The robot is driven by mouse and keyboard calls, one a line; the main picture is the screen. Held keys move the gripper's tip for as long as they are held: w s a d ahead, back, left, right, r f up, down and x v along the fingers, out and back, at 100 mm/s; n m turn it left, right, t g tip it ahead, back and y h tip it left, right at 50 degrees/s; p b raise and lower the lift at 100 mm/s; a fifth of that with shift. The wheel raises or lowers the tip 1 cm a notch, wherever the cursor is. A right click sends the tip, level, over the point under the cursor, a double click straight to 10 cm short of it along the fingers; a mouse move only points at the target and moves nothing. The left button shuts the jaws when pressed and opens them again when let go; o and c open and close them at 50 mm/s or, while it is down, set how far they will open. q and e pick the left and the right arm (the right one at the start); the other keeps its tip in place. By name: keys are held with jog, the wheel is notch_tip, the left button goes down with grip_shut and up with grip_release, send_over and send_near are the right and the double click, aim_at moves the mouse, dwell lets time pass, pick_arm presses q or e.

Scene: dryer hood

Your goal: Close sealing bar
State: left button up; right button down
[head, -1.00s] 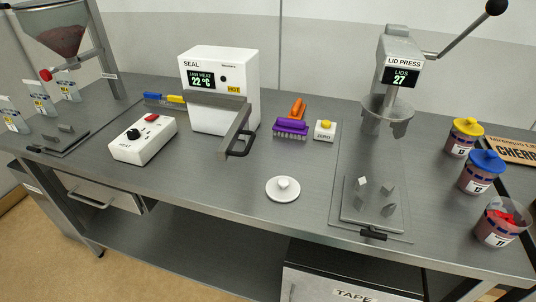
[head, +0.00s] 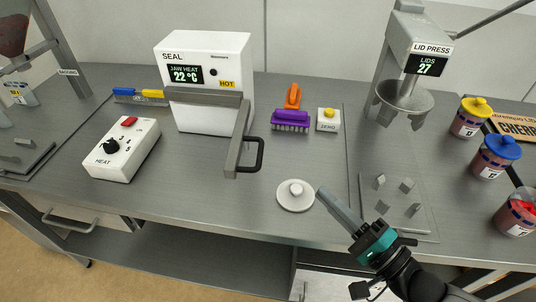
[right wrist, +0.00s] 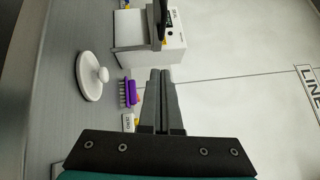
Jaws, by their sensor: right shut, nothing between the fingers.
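The sealer (head: 212,100) is a white box with a "22 °C" display and a HOT label, standing at the back of the bench. Its grey sealing bar (head: 238,138) sticks out from the front toward the bench's front edge, with a black loop handle (head: 250,155) at its end. My right gripper (head: 323,190) is shut and empty, low over the bench beside the white round lid, to the right of and in front of the handle. In the right wrist view its fingers (right wrist: 160,75) point toward the sealer (right wrist: 150,45). My left gripper is not in view.
A white knobbed lid (head: 295,194) lies between my gripper and the handle. A purple brush (head: 290,121) and a ZERO button box (head: 327,119) stand behind. The heat control box (head: 122,148) is left of the sealer. The lid press (head: 405,90) is at right.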

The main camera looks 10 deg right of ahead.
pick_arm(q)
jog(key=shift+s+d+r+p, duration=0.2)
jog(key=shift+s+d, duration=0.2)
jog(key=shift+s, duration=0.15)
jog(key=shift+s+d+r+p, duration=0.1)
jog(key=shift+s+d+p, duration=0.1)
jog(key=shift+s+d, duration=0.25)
pick_arm(e)
jog(key=s+a+x, duration=0.1)
jog(key=a+x, duration=0.1)
jog(key=x, duration=0.9)
jog(key=shift+a+r, duration=0.3)
jog(key=shift+a, duration=0.05)
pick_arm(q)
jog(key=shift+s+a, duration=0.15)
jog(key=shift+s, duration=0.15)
